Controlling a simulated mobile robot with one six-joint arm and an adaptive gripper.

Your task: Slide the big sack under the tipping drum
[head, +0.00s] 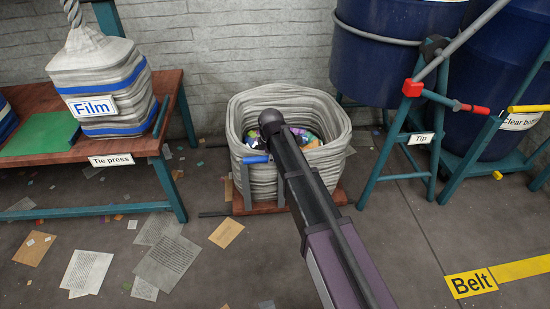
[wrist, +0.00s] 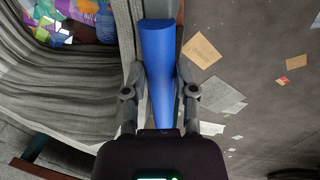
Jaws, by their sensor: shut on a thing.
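The big sack (head: 330,165) is a grey, ribbed, open-topped bag with colourful scraps inside, standing upright on a low red-brown board (head: 340,197) by the wall. A blue grip (head: 256,159) sits at its front rim. The grip also shows in the wrist view (wrist: 158,60), between the fingers of my gripper (wrist: 160,88), which is shut on it. In the head view my arm reaches over the sack's front and hides part of it. The tipping drum (head: 385,60) is dark blue, raised on a teal stand labelled "Tip", to the right of the sack and apart from it.
A tie press table (head: 140,147) with a tied "Film" sack (head: 105,85) stands left. Another blue drum (head: 485,100) stands at the right. Loose papers (head: 173,262) litter the floor. A yellow "Belt" marking (head: 470,284) lies front right. The floor below the Tip stand's front is clear.

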